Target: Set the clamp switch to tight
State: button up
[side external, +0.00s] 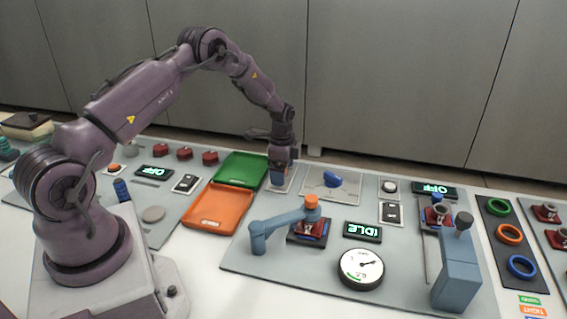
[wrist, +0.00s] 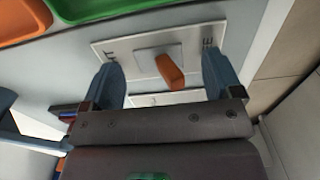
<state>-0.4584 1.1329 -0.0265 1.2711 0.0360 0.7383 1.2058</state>
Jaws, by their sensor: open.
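An orange switch knob (wrist: 170,72) stands on a light plate in the wrist view, under my gripper. Dark lettering shows at both sides of the plate, partly hidden by the fingers; only an end like "T" on the left and "E" on the right can be read. My gripper (wrist: 158,72) is open, with one blue finger on each side of the knob and a gap to both. In the side view my gripper (side external: 282,179) is low over the switch plate (side external: 291,186) and hides the knob there.
A green tray (side external: 240,171) and an orange tray (side external: 218,208) lie to the left. A blue knob (side external: 332,180) on its own plate stands close on the right. A blue swing arm (side external: 280,224), an IDLE display (side external: 362,231) and a dial gauge (side external: 361,267) are nearer the camera.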

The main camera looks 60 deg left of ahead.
jog(key=shift+s+d, duration=1.35)
jog(key=shift+w+a, duration=0.2)
jog(key=shift+a, duration=0.05)
dwell(0.7)
jog(key=shift+r, duration=0.1)
notch_tip(320, 180, up, 7)
dwell(0.6)
